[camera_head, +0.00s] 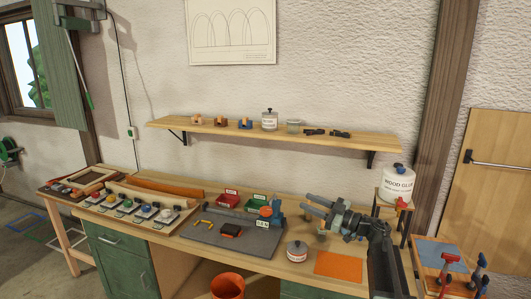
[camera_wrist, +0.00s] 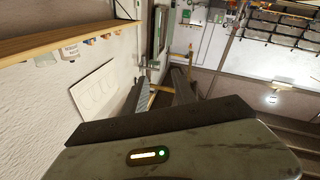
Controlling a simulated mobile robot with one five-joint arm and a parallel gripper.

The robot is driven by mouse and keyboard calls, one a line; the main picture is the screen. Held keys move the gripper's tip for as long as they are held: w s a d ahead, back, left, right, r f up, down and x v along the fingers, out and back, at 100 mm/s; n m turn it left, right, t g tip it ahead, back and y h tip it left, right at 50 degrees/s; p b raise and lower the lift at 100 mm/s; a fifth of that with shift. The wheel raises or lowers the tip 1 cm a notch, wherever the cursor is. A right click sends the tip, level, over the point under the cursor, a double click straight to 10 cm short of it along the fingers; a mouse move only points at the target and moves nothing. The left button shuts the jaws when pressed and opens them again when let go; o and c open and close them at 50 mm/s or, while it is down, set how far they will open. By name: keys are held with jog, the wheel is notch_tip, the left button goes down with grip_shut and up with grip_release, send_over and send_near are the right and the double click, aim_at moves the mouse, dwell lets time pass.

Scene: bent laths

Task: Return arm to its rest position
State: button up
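My gripper (camera_head: 306,202) is raised over the right part of the workbench (camera_head: 262,264), its two fingers pointing left. The fingers are apart with a gap between them, and I see nothing held. My arm comes in from the lower right. In the wrist view, the gripper (camera_wrist: 158,88) also shows two dark fingers spread apart, with wall and wood behind them. The gripper hangs above and right of a blue tool holder (camera_head: 277,210) and a labelled round tin (camera_head: 297,251); it appears clear of both.
A wall shelf (camera_head: 350,139) with small items runs above the bench. A wood glue tub (camera_head: 397,183) stands on a small stand at right. A grey mat (camera_head: 205,236) holds an orange-black tool. An orange sheet (camera_head: 339,265) and a bucket (camera_head: 227,287) are nearby.

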jog(key=w+r+m+t+h, duration=0.2)
jog(key=w+m+t+h, duration=0.3)
jog(key=m+t+h, duration=0.55)
jog(key=s+d+f+m+g+h, duration=0.2)
jog(key=s+f+m+g+h, duration=0.15)
jog(key=f, duration=0.45)
jog(key=s+d+f+m+g+h, duration=0.3)
jog(key=f+m+g+h, duration=0.15)
jog(key=f, duration=0.25)
jog(key=s+a+f+n+g, duration=0.1)
jog(key=s+f+g, duration=0.3)
jog(key=s, duration=0.4)
jog(key=s+a+f+n+g+y, duration=0.1)
jog(key=s+a+f+g, duration=0.1)
jog(key=s+f+g, duration=0.3)
jog(key=s+a+f+n+g+y, duration=0.1)
jog(key=s+f+g, duration=0.3)
jog(key=s, duration=0.7)
jog(key=shift+s+a+f, duration=0.2)
jog(key=shift+a+f, duration=0.2)
jog(key=shift+f, duration=0.1)
